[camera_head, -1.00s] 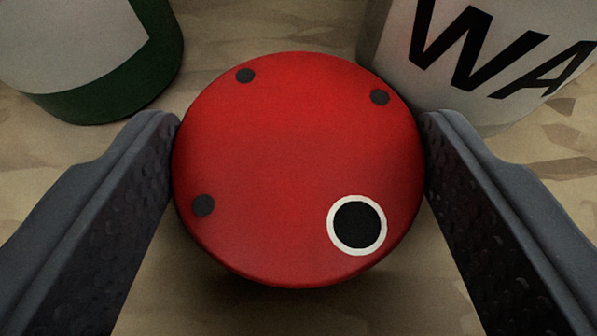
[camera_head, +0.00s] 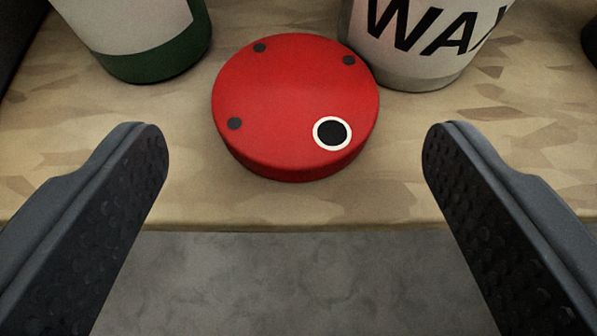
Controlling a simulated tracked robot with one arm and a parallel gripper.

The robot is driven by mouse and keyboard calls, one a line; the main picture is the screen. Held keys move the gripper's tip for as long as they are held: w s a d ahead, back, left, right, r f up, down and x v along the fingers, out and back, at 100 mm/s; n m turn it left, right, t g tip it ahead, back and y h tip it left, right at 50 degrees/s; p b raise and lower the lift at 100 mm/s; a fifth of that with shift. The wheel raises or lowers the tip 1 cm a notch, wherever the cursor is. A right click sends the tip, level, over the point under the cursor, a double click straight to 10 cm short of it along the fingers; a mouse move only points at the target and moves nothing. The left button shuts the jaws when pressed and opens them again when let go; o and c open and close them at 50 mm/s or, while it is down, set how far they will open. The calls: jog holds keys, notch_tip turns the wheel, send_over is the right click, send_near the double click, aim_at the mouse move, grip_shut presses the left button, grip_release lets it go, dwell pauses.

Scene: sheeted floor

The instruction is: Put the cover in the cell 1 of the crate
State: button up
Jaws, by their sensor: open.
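The cover is likely the round red disc (camera_head: 285,95), with several dark dots and one white-ringed black circle on its top. It lies flat on a wooden-patterned surface (camera_head: 110,185), close to its front edge. My gripper (camera_head: 296,150) is open and empty. Its two dark fingers stand wide apart, to the left and right of the disc and nearer to the camera, with clear gaps on both sides. No crate or cell is recognisable in this view.
A white and green container (camera_head: 150,55) stands behind the disc at the left. A white container lettered "WAX" (camera_head: 415,60) stands close behind it at the right. A dark object shows at the far right edge. Grey floor (camera_head: 300,285) lies below the front edge.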

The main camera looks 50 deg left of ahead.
jog(key=p+v, duration=0.1)
jog(key=v, duration=0.6)
jog(key=shift+p, duration=0.35)
jog(key=shift+d, duration=0.1)
